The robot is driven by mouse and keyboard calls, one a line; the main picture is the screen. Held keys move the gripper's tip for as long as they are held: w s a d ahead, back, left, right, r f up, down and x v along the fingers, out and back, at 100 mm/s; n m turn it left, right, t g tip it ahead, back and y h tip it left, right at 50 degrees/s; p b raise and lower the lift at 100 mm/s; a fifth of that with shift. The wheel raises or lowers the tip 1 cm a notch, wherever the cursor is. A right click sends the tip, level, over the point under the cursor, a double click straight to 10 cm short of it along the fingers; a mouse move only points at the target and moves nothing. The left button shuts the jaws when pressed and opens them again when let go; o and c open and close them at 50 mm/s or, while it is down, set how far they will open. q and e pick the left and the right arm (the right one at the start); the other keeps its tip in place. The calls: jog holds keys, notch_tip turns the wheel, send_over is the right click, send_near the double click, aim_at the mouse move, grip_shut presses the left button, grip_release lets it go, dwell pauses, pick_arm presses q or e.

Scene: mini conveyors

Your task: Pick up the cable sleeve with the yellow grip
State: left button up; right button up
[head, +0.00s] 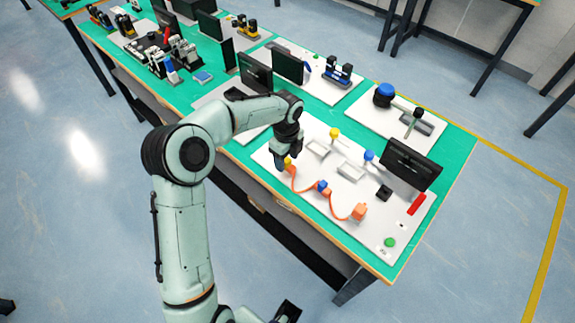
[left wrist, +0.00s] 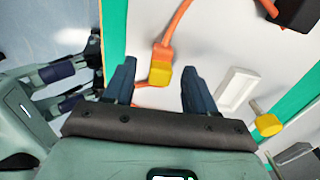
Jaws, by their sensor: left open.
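The cable sleeve with the yellow grip (left wrist: 160,75) lies on the white board at the end of an orange cable. In the left wrist view its yellow block, with an orange sleeve behind it, shows between my open left fingers, with gaps on both sides. My left gripper (left wrist: 160,88) is empty. In the head view my left gripper (head: 284,164) is just over the yellow grip (head: 289,161) and partly hides it. A second sleeve with a blue grip (head: 322,187) lies farther along the cable. What may be my right gripper is at the bottom edge, unclear.
The cable runs to an orange block (head: 359,212). A yellow-capped post (head: 334,133) and a blue-capped post (head: 369,155) stand beyond, near white holders (head: 350,171). A black screen (head: 409,163), red bar (head: 417,204) and green button (head: 390,242) are on the right. Board space around the cable is free.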

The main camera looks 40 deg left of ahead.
aim_at(287, 160)
pick_arm(q)
jog(key=shift+f, duration=0.65)
pick_arm(e)
jog(key=shift+f, duration=0.1)
pick_arm(q)
grip_shut()
notch_tip(287, 160, up, 20)
jog(key=p, duration=0.3)
pick_arm(e)
jog(key=r, duration=0.1)
jog(key=w+r, duration=0.1)
jog(key=r, duration=0.1)
jog(key=shift+w+r, duration=0.35)
